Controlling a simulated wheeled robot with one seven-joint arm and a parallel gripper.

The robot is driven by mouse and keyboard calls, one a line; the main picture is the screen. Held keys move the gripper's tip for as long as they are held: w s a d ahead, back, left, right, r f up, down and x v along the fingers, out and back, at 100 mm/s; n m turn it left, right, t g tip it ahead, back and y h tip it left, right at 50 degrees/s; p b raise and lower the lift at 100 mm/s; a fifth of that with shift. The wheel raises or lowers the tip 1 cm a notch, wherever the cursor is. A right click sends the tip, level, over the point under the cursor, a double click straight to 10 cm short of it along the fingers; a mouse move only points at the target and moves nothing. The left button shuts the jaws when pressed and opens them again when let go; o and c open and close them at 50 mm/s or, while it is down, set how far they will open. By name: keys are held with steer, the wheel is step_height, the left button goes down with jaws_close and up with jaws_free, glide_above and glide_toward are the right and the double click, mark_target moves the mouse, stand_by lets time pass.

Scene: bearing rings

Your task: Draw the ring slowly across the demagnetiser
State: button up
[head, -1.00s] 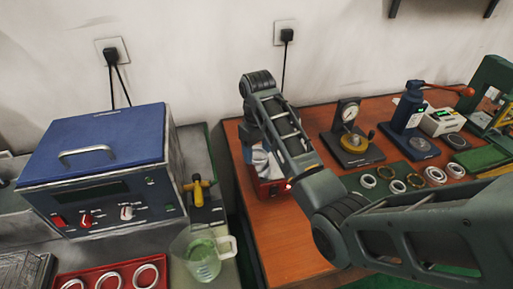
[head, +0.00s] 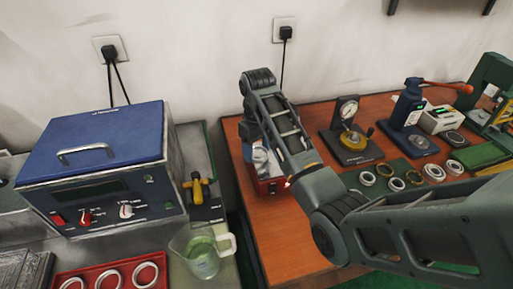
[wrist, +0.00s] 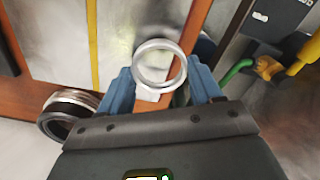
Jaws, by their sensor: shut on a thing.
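In the wrist view, a shiny steel ring (wrist: 136,68) is held between the two blue fingers of my gripper (wrist: 160,84), which is shut on it. Behind the ring lies a pale flat panel (wrist: 60,45) with a yellow stripe and orange-red edges, seemingly the top of the demagnetiser; the ring overlaps its right part. I cannot tell whether they touch. In the head view, the red box (head: 272,187), likely the demagnetiser, stands on the left of the wooden bench, partly behind my arm. The held ring cannot be made out there.
A blue-lidded machine (head: 90,145), a beaker (head: 203,257) and a red tray of rings (head: 92,280) are at left. A dial gauge stand (head: 350,140), a blue press (head: 408,115) and several rings on a green mat (head: 400,168) are at right. Bare bench lies in front of the box.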

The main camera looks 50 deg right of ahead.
steer(key=shift+s+d, duration=0.75)
steer(key=shift+d, duration=0.35)
steer(key=shift+s+d, duration=0.75)
steer(key=shift+d, duration=0.35)
steer(key=shift+d, duration=0.1)
steer(key=shift+s+d, duration=1.1)
steer(key=shift+d, duration=0.5)
steer(key=shift+s+d, duration=1.05)
steer(key=shift+d, duration=0.55)
steer(key=shift+s+d, duration=1.1)
steer(key=shift+d, duration=0.5)
steer(key=shift+s+d, duration=0.1)
steer(key=shift+f, duration=0.1)
